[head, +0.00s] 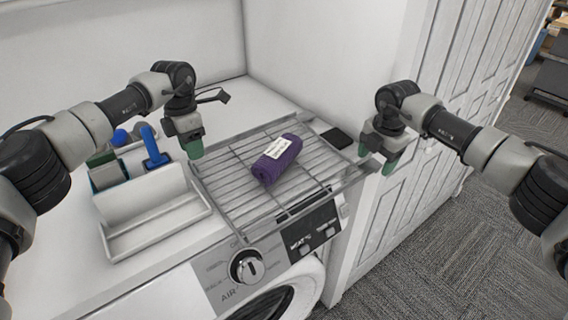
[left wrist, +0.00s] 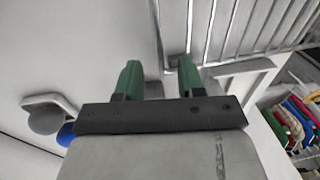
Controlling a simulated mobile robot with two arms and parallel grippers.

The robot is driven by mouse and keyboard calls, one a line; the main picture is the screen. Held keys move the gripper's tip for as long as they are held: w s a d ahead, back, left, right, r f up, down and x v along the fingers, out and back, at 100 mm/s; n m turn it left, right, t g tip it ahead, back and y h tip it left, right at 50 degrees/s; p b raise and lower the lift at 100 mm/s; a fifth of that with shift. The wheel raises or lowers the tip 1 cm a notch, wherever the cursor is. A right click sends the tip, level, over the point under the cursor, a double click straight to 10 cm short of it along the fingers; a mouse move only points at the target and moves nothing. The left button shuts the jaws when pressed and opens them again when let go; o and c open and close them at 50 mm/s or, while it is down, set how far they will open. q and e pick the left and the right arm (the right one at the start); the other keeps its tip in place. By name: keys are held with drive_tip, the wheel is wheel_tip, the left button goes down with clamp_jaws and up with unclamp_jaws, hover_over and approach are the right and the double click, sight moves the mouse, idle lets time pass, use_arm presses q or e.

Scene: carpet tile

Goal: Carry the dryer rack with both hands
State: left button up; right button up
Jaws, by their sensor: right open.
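The grey wire dryer rack (head: 235,188) lies flat on top of the white washing machine, with a rolled purple towel (head: 276,160) bearing a white label on its bars. My left gripper (head: 195,151) is at the rack's left edge. In the left wrist view its two green fingers (left wrist: 158,78) stand apart, with part of the rack's end rail (left wrist: 240,68) near and between them; contact is unclear. My right gripper (head: 383,165) is open at the rack's right end, its green fingers close to the end rail. Whether that rail lies between them is hard to tell.
A white caddy (head: 160,215) with blue and green items stands close left of the rack. A small black object (head: 336,138) lies behind the rack's right part. The washing machine's dial (head: 247,267) is below the front edge. Carpeted floor (head: 440,250) is open at right.

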use_arm(q)
drive_tip(key=shift+f, duration=0.4)
use_arm(e)
drive_tip(key=shift+f, duration=0.45)
use_arm(q)
drive_tip(key=shift+s, duration=0.15)
use_arm(e)
drive_tip(key=shift+s, duration=0.1)
use_arm(q)
drive_tip(key=c, duration=0.7)
use_arm(e)
drive_tip(key=c, duration=0.7)
use_arm(q)
clamp_jaws()
use_arm(e)
clamp_jaws()
drive_tip(key=shift+r, duration=0.1)
